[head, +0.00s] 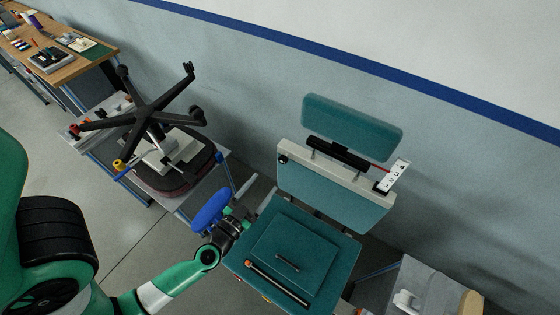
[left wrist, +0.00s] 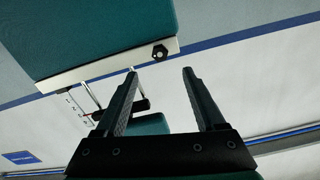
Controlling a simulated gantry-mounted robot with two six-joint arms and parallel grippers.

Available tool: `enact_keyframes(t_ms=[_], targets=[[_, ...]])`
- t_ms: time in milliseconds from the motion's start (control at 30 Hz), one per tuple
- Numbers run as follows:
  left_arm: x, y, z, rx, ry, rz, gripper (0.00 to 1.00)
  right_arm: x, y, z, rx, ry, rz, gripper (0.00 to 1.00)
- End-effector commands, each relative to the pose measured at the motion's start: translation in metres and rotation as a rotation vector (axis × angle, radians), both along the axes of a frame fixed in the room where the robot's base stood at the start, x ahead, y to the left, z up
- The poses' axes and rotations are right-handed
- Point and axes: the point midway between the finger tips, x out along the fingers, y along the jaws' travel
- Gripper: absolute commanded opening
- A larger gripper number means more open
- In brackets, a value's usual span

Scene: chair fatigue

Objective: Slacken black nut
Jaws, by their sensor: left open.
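The black nut (head: 283,158) sits at the left end of the pale crossbar (head: 335,178) on the teal test rig. In the left wrist view the nut (left wrist: 160,52) shows as a dark hexagon with a light centre, on the bar's end. My left gripper (left wrist: 160,74) is open and empty. In that view the nut lies beyond the fingertips, about midway between them, and no contact shows. In the head view my left arm reaches in from the lower left, and its gripper is to the left of and below the nut; its fingertips are hard to make out. My right gripper is not in view.
A teal seat block (head: 295,255) with a small handle stands right of my left gripper. A teal backrest pad (head: 352,128) is above the bar, with a scale plate (head: 393,177) at its right. An upturned chair base (head: 150,112) lies on a bench at left.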

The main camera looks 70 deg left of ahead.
Motion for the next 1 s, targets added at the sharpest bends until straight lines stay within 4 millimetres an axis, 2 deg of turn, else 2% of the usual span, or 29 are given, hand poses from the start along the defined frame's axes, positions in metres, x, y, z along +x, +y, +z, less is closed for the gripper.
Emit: enact_keyframes(t_ms=[400,567,800,833,1000], targets=[[0.071,0.05,0.002,0.002,-0.005,0.0,0.71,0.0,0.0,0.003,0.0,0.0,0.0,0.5],[0.083,0.058,0.001,0.001,-0.003,-0.002,0.71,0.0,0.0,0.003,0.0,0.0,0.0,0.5],[0.084,0.059,0.001,0.0,-0.002,-0.001,0.71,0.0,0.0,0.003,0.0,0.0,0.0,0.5],[0.084,0.059,0.001,0.001,-0.003,-0.002,0.69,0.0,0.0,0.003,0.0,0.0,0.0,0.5],[0.084,0.059,0.001,0.001,-0.002,-0.003,0.39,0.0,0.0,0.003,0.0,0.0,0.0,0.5]])
